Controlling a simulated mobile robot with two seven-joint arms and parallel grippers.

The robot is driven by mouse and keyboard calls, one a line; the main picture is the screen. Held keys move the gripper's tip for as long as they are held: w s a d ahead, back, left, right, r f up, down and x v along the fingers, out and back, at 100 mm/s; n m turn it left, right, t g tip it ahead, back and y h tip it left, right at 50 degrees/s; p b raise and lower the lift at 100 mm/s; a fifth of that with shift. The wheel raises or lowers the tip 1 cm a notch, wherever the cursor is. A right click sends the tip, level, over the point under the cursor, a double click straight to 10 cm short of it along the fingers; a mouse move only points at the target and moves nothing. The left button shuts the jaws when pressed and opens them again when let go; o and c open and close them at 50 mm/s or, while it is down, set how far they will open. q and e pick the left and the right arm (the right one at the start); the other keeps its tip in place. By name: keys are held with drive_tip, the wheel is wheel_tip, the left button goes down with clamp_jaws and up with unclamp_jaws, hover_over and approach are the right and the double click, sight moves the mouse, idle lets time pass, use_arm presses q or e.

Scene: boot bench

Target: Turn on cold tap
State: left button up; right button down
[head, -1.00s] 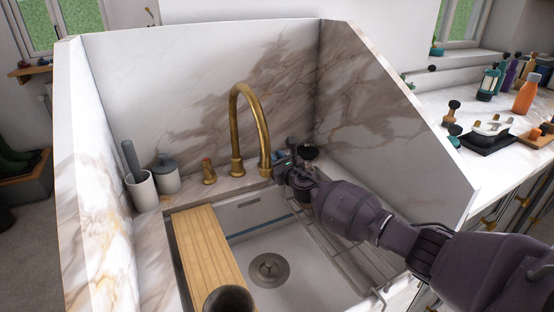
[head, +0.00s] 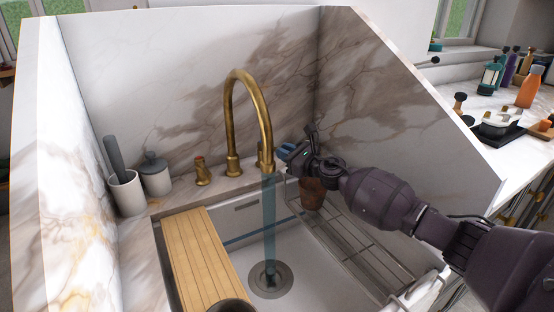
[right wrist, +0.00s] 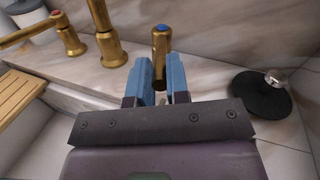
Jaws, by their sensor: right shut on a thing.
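The brass cold tap handle (right wrist: 161,42) has a blue dot on its top in the right wrist view. In the head view a bit of it (head: 259,154) shows behind the spout. My right gripper (right wrist: 161,82) has its blue fingers on either side of the handle's lower part, shut on it; in the head view the gripper (head: 283,153) is partly behind the spout. The tall brass spout (head: 235,110) has a stream of water (head: 269,215) falling into the sink, onto the drain (head: 270,281). The red-topped hot tap handle (head: 202,172) stands left of the spout.
A wooden board (head: 203,260) lies across the sink's left side. A white holder (head: 126,193) and a dispenser (head: 156,175) stand at left. Marble walls close the back and sides.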

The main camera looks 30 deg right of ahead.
drive_tip(key=shift+d+f+y+b, duration=0.25)
drive_tip(key=shift+f+y+b, duration=0.05)
drive_tip(key=shift+f, duration=0.25)
drive_tip(key=shift+r+n, duration=0.15)
drive_tip(key=shift+n, duration=0.15)
use_arm(q)
drive_tip(key=shift+w+d+f, duration=0.1)
drive_tip(key=shift+w+f, duration=0.05)
drive_tip(key=shift+f, duration=0.4)
use_arm(e)
drive_tip(key=shift+d+r+y, duration=0.1)
drive_tip(key=shift+r+y, duration=0.2)
drive_tip(key=shift+r, duration=0.1)
drive_tip(key=c, duration=1.1)
unclamp_jaws()
use_arm(q)
drive_tip(key=shift+f, duration=0.1)
